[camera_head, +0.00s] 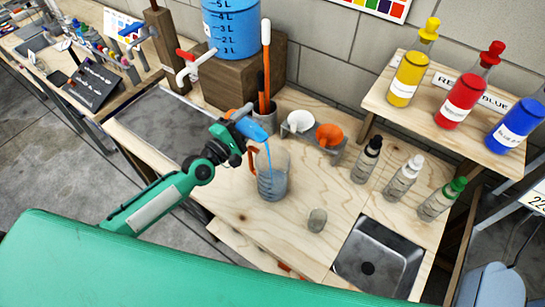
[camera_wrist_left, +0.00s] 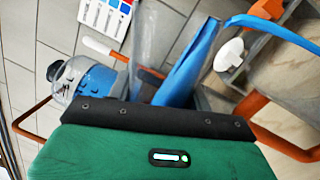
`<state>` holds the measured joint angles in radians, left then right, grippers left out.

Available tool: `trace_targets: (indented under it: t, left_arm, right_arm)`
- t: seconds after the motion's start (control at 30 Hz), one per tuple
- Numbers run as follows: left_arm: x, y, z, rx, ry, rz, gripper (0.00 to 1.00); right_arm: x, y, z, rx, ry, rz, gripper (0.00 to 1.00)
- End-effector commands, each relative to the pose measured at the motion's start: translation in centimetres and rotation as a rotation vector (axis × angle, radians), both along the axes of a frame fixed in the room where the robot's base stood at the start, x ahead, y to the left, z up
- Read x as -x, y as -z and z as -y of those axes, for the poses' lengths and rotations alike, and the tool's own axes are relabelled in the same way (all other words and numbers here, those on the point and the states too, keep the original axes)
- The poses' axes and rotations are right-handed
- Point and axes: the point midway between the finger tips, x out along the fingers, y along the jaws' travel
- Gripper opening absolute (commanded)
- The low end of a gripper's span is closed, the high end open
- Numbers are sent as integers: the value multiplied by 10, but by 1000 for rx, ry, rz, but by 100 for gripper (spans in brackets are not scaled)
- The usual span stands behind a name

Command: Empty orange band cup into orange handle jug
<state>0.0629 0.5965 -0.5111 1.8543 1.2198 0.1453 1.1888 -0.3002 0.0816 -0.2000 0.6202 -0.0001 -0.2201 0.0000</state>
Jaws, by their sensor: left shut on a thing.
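My left gripper (camera_head: 230,132) is shut on the orange band cup (camera_head: 241,113) and holds it tipped above the jug. The cup's clear wall and blue liquid show in the left wrist view (camera_wrist_left: 184,72). A thin blue stream (camera_head: 268,153) falls from the cup's lip into the mouth of the orange handle jug (camera_head: 272,182). The jug is clear, stands upright on the bench and looks bluish grey low down. Its orange handle (camera_head: 251,160) points toward my gripper. The jug's wall also shows at the right of the left wrist view (camera_wrist_left: 290,75). My right gripper is in neither view.
Behind the jug stand a holder with long-handled tools (camera_head: 263,122) and white and orange funnels (camera_head: 329,134) in a rack. Several bottles (camera_head: 401,180) stand to the right. A small glass (camera_head: 317,220) and a sink (camera_head: 378,260) lie in front. A blue tank (camera_head: 231,30) stands behind.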

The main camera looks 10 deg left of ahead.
Motion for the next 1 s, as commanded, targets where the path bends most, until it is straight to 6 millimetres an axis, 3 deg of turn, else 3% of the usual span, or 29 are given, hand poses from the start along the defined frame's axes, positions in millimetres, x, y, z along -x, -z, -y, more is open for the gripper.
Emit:
trace_targets:
  t: [1.0]
  left_arm:
    - [4, 1, 7, -64, 0, 39, 19]
  right_arm:
    - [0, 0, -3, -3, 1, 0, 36]
